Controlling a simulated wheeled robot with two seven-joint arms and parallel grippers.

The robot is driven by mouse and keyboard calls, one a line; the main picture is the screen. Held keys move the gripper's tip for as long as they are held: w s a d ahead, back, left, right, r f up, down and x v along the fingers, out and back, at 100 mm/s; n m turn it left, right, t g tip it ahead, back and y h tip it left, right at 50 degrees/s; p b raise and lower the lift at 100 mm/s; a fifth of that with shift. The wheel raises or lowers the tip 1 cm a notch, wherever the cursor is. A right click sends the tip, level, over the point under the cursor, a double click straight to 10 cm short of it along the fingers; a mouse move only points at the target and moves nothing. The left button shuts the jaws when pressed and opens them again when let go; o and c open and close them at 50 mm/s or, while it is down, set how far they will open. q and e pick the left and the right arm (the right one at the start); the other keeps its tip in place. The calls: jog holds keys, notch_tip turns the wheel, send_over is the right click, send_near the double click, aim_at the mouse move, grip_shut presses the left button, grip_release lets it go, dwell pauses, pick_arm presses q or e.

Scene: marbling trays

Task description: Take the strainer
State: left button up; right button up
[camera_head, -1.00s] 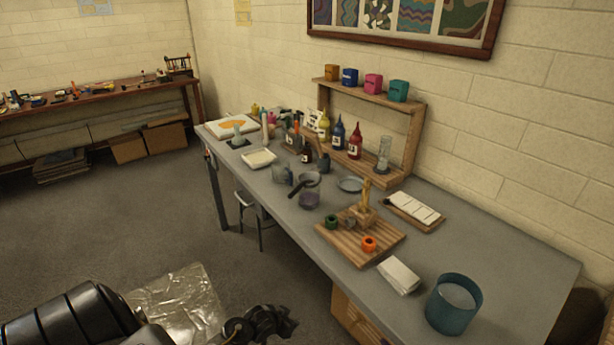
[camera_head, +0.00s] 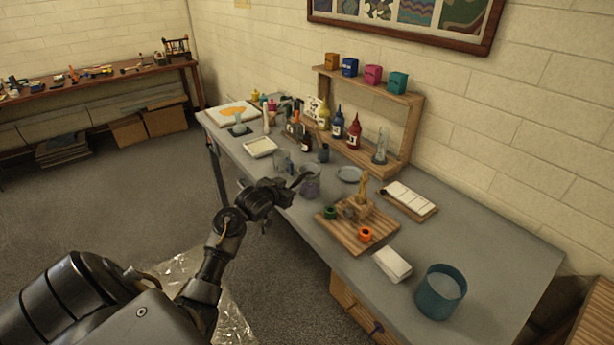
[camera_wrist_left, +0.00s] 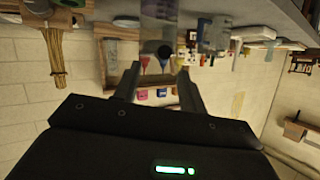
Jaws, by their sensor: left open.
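The strainer (camera_head: 303,175), with a dark handle, rests at the top of a jar of purplish liquid (camera_head: 310,188) near the table's front edge. My left gripper (camera_head: 286,190) is open at the front edge, close to the handle, and hides part of it. In the left wrist view a dark round end (camera_wrist_left: 165,52), probably the strainer's handle, shows between the two spread fingers (camera_wrist_left: 158,88). I cannot tell whether the fingers touch it. My right gripper is not in view.
A clear beaker (camera_head: 281,160) and a white tray (camera_head: 260,147) stand to the left. A slatted wooden board (camera_head: 342,236) with tools and colored rings lies to the right. Bottles and a wooden shelf (camera_head: 410,135) stand behind. A teal tub (camera_head: 441,300) stands at the right end.

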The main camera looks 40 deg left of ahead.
aim_at(296, 182)
pick_arm(q)
jog(key=shift+x, duration=1)
jog(key=shift+w, duration=0.25)
jog(key=p+x, duration=0.1)
jog(key=x, duration=0.3)
jog(key=shift+a+f+p, duration=0.1)
jog(key=shift+f+p, duration=0.05)
jog(key=shift+p, duration=0.2)
jog(key=shift+w+f, duration=0.15)
jog(key=shift+w, duration=0.05)
jog(key=shift+c, duration=0.2)
grip_shut()
